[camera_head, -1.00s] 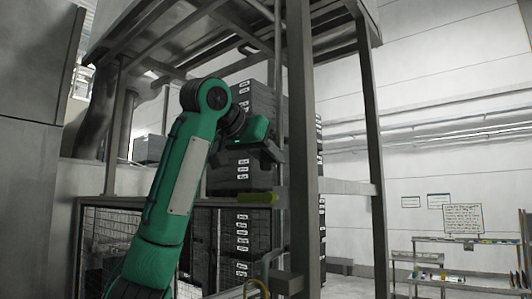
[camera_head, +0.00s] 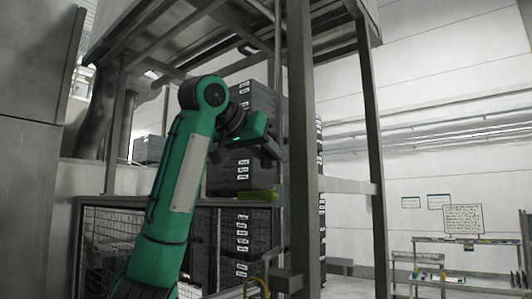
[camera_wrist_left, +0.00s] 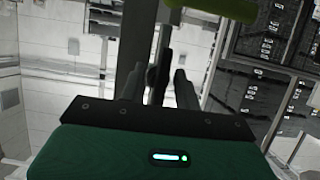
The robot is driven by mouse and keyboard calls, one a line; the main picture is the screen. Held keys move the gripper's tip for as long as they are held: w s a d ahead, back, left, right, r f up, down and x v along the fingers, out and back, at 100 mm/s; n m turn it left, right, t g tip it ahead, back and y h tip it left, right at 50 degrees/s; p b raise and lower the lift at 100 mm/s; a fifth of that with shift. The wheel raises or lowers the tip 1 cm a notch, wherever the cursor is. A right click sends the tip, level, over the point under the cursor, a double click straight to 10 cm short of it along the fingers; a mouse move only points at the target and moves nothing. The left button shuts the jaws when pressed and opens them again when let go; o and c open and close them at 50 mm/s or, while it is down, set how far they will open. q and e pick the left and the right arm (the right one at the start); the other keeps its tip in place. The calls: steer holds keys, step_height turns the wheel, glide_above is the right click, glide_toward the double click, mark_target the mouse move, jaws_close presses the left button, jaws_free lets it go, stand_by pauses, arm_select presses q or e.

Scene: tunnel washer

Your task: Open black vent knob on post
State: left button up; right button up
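The grey post (camera_head: 302,150) stands upright near the middle of the head view. My left gripper (camera_head: 274,149) is beside it, at its left side, with the fingers pointing towards the post. In the left wrist view my left gripper (camera_wrist_left: 158,78) is open, its two dark fingers apart. The knob cannot be made out in the head view. My right gripper is not in view.
A yellow-green handle (camera_head: 258,196) sticks out just below my left gripper. Stacked dark crates (camera_head: 240,230) stand behind the frame. A second post (camera_head: 372,150) stands to the right. A shelf rack (camera_head: 465,242) is farther right.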

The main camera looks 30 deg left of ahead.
arm_select(q)
steer(key=shift+s, duration=0.25)
steer(key=b+v, duration=0.6)
steer(key=v, duration=0.7)
steer(key=shift+r, duration=0.2)
steer(key=shift+s, duration=0.1)
